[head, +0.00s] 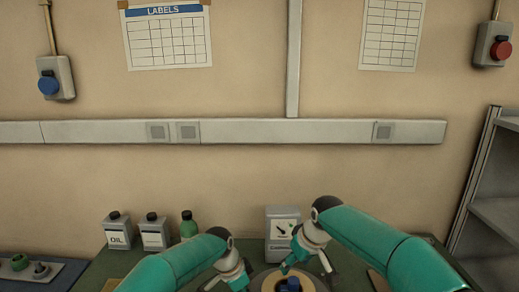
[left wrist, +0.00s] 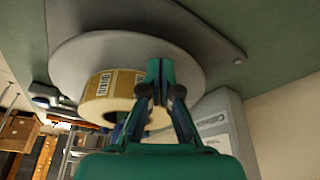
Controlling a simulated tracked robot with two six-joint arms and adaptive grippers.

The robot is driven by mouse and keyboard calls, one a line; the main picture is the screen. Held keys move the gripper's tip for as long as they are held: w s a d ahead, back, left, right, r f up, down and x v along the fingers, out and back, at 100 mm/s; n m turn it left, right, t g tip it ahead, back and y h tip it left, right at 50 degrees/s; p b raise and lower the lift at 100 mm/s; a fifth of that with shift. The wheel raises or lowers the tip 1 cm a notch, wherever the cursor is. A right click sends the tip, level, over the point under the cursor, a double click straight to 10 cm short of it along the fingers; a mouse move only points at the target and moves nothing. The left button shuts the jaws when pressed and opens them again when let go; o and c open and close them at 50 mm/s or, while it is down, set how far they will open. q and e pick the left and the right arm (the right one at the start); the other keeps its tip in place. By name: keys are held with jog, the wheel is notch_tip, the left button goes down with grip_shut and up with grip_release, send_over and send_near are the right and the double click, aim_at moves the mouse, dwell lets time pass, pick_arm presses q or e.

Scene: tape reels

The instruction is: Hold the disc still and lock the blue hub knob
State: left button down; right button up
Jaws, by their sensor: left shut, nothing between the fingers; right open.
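The grey disc (left wrist: 75,55) shows in the left wrist view with a labelled tape roll (left wrist: 98,90) on its face. In the head view only the tape roll's upper part (head: 263,277) shows at the bottom edge, with the blue hub knob (head: 290,285) in its middle. My left gripper (left wrist: 160,65) is shut and empty, its tips in front of the disc beside the roll; I cannot tell whether they touch the disc. My right gripper (head: 306,270) is open above the blue knob, its fingers spread to either side. The knob is mostly cut off by the frame.
A grey-white box (head: 281,222) stands behind the disc. An oil can (head: 117,232), a second can (head: 155,233) and a green bottle (head: 188,225) stand at the back left. A grey shelf (head: 490,210) stands at right.

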pick_arm(q)
jog(key=shift+f, duration=0.8)
jog(key=shift+s+f, duration=0.1)
jog(key=shift+f, duration=0.15)
dwell(0.7)
pick_arm(e)
jog(key=shift+s, duration=0.1)
